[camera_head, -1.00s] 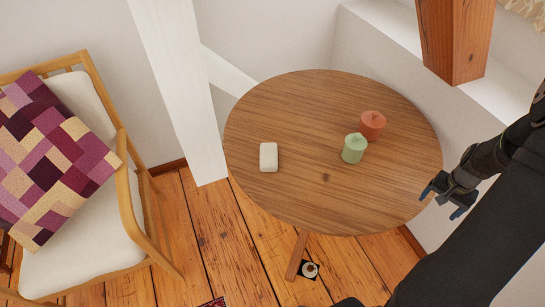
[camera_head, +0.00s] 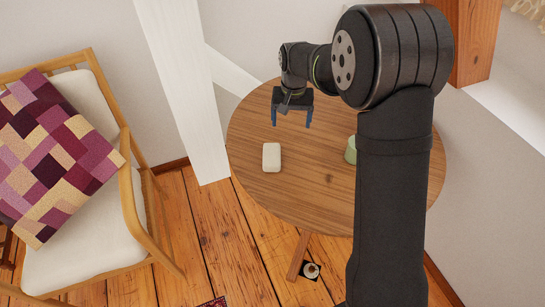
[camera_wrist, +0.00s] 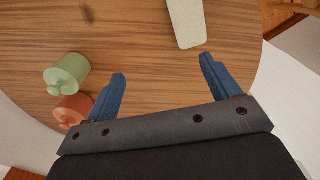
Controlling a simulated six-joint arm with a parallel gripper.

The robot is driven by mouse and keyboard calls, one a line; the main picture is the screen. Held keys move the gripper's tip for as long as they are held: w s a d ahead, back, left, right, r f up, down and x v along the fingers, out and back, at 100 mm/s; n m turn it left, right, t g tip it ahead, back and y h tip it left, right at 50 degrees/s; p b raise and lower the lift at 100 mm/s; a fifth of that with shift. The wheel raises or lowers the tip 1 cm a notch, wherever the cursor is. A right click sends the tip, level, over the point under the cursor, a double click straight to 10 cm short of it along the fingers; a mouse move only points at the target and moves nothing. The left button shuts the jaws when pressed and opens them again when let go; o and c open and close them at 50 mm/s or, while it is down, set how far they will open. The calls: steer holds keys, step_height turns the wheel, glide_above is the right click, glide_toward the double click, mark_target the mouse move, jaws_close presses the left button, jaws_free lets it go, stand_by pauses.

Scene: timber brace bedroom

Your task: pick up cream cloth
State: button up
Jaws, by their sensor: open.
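The cream cloth (camera_head: 271,157) is a small folded pale block lying flat on the left part of the round wooden table (camera_head: 290,195). In the wrist view the cloth (camera_wrist: 186,20) is at the top, cut off by the frame edge, beyond my fingertips. My gripper (camera_head: 291,124) has blue fingers and is open and empty. In the head view it shows just above the cloth in the picture, apart from it. In the wrist view the gap between the fingers (camera_wrist: 163,68) holds only bare table.
A green lidded pot (camera_head: 350,150) is partly hidden behind my arm; it shows fully in the wrist view (camera_wrist: 66,73), beside an orange lidded pot (camera_wrist: 72,108). A white timber brace (camera_head: 185,90) stands left of the table. A chair (camera_head: 85,250) with a patchwork cushion (camera_head: 55,150) is farther left.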

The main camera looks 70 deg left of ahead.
glide_toward(272, 153)
steer(key=shift+n, duration=0.5)
steer(key=f, duration=0.4)
steer(key=shift+s, duration=0.2)
steer(key=shift+w+f, duration=0.15)
steer(key=shift+f, duration=3)
steer(key=c, duration=1.2)
steer(key=shift+o, duration=0.2)
steer(key=shift+r, duration=0.15)
steer(key=shift+a+r, duration=0.1)
steer(key=shift+r, duration=0.5)
step_height(272, 153, up, 3)
steer(key=shift+r, duration=0.1)
steer(key=w+d+r, duration=0.6)
steer(key=w+d, duration=0.1)
steer(key=w, duration=0.2)
steer(key=shift+d+r, duration=0.2)
steer(key=shift+d, duration=0.05)
